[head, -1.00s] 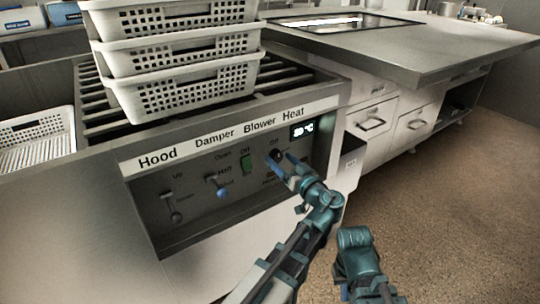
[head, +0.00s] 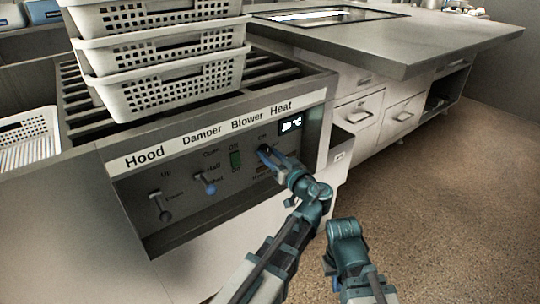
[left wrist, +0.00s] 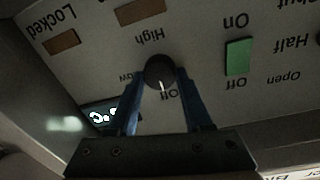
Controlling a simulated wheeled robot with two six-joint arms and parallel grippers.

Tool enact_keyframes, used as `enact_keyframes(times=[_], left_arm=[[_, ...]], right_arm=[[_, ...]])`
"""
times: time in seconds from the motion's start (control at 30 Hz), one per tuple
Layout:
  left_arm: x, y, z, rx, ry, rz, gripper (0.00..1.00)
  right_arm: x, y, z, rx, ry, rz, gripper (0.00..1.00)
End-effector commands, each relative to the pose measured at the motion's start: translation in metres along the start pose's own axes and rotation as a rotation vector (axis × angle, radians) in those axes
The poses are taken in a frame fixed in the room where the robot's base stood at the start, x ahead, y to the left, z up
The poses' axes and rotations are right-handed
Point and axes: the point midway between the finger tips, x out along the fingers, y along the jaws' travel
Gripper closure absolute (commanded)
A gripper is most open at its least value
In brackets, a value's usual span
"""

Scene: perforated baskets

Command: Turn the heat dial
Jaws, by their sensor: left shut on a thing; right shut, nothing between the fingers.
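The heat dial is a round black knob with a white pointer line; it shows in the left wrist view (left wrist: 159,70). The line points toward the "Off" label. My left gripper (head: 266,153) is at the dial under the "Heat" label. In the left wrist view its two blue fingers (left wrist: 160,80) are shut on the dial, one on each side. The head view shows the dial mostly hidden by the gripper. My right arm shows at the lower middle of the head view, but its fingers cannot be made out.
On the panel left of the dial are a green blower switch (head: 235,159), a damper lever (head: 206,182) and a hood lever (head: 161,205). A lit temperature display (head: 290,124) is above right of the dial. Stacked white baskets (head: 160,85) stand on the rollers above.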

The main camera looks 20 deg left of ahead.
Motion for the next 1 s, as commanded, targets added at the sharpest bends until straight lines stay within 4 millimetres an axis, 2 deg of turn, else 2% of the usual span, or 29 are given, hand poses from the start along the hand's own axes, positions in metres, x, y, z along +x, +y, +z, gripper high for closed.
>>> enact_keyframes(times=[0.27, 1.0], left_arm=[[0.0005, 0.0005, -0.0008, 0.144, -0.009, 0.002, 1.00], [0.0009, 0.0027, -0.0008, 0.838, -0.049, 0.010, 1.00]], right_arm=[[-0.0026, 0.0003, 0.0002, 0.000, 0.000, 0.000, 1.00], [-0.0100, 0.0010, 0.0006, -0.002, 0.000, 0.000, 1.00]])
